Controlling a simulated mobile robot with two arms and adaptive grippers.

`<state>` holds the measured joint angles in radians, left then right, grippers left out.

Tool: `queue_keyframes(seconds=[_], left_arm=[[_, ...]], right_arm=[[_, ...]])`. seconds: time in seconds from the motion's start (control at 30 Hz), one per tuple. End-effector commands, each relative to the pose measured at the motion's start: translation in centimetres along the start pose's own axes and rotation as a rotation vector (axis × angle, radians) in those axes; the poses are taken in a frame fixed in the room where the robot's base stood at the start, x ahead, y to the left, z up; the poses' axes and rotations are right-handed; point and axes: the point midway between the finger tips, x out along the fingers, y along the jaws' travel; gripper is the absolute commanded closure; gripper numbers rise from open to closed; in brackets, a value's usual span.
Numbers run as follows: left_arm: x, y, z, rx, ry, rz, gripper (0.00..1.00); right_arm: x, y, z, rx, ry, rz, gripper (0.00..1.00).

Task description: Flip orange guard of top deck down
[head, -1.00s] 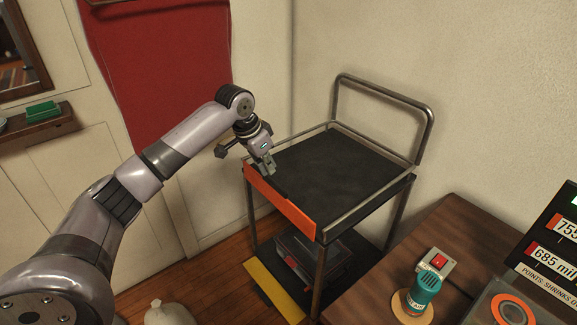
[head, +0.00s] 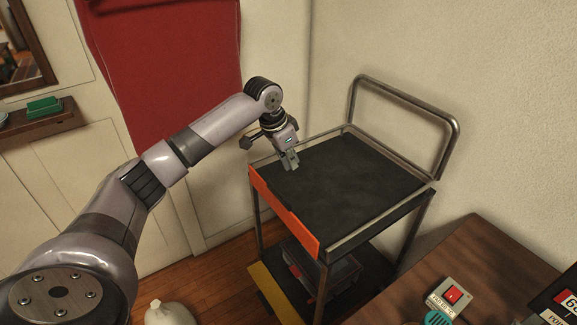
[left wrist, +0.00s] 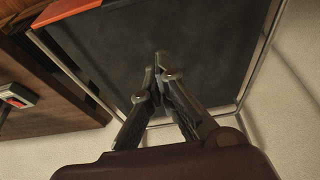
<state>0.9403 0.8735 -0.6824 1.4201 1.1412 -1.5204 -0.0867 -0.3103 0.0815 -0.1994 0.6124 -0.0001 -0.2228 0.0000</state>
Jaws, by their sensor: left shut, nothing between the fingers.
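A metal cart with a dark top deck (head: 345,185) stands in the middle of the head view. Its orange guard (head: 275,208) runs along the deck's near-left edge, with a small dark piece at its upper edge. Its broad face shows, and I cannot tell its exact tilt. A bit of the orange guard (left wrist: 68,10) also shows at the top left of the left wrist view. My left gripper (head: 291,165) is shut and empty above the deck, inward of the guard and apart from it. Its closed fingers (left wrist: 158,72) show over the dark deck. My right gripper is not in view.
The cart's lower shelf holds a dark case (head: 318,265) and has a yellow strip (head: 268,290) at its edge. A brown table (head: 490,255) with a red-button box (head: 451,297) stands at right. A metal handle (head: 405,98) rises behind the deck. A pale sack (head: 168,312) lies on the floor.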

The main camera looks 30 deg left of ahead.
Motion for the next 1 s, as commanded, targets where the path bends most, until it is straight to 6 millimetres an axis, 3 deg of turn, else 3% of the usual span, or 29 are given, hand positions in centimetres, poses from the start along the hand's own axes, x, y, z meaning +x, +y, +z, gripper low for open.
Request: queue_keyframes(seconds=[0.2, 0.37, 0.6, 1.0], left_arm=[[4.7, 0.1, 0.0, -0.001, -0.003, 0.003, 1.00], [8.1, 0.1, 0.1, -0.001, -0.004, 0.002, 1.00], [6.9, -0.1, 3.1, 0.001, -0.002, -0.003, 1.00], [6.7, 0.0, 3.8, 0.001, 0.000, 0.000, 1.00]], right_arm=[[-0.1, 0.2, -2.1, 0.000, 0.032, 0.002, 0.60], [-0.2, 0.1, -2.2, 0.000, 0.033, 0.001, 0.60], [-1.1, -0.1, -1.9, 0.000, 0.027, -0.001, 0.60], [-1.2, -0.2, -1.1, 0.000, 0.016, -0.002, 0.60]])
